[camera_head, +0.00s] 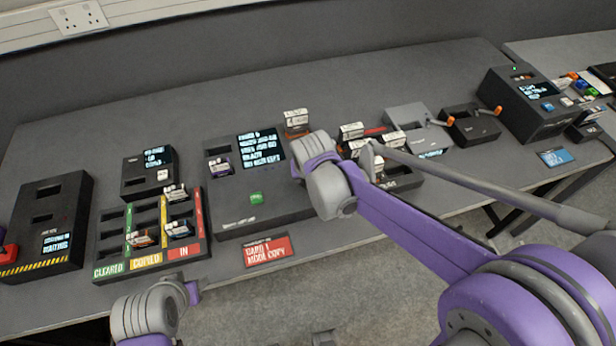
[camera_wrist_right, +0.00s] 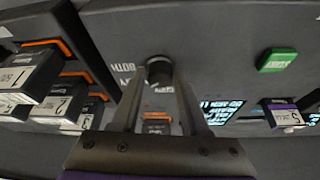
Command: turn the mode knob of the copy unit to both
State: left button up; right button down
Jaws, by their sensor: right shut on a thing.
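The copy unit (camera_head: 262,203) is a dark box in the middle of the bench in the head view, with a lit screen (camera_head: 261,148) and a green button (camera_head: 256,198). In the right wrist view its black round mode knob (camera_wrist_right: 158,68) sits between the fingertips of my right gripper (camera_wrist_right: 158,78), which is shut on it. The label BOTH (camera_wrist_right: 123,68) is left of the knob; another label lies below it. I cannot tell where the knob points. In the head view my right wrist hides the knob. My left arm shows at the lower left, its gripper out of sight.
In the head view a sorting tray (camera_head: 108,251) stands left of the unit, and a red card (camera_head: 268,250) lies at the bench's front edge.

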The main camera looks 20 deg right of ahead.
jog(key=m, duration=0.2)
jog(key=m+h, duration=0.1)
jog(key=m, duration=0.1)
jog(key=shift+a+g+h, duration=0.15)
jog(key=shift+g+h, duration=0.15)
jog(key=shift+m+g+h, duration=0.4)
jog(key=shift+m, duration=1.1)
jog(key=shift+c, duration=2.1)
grip_release()
jog(key=v, duration=1)
jog(key=shift+a+r+p, duration=0.2)
jog(key=shift+r+p, duration=0.1)
jog(key=shift+r, duration=0.05)
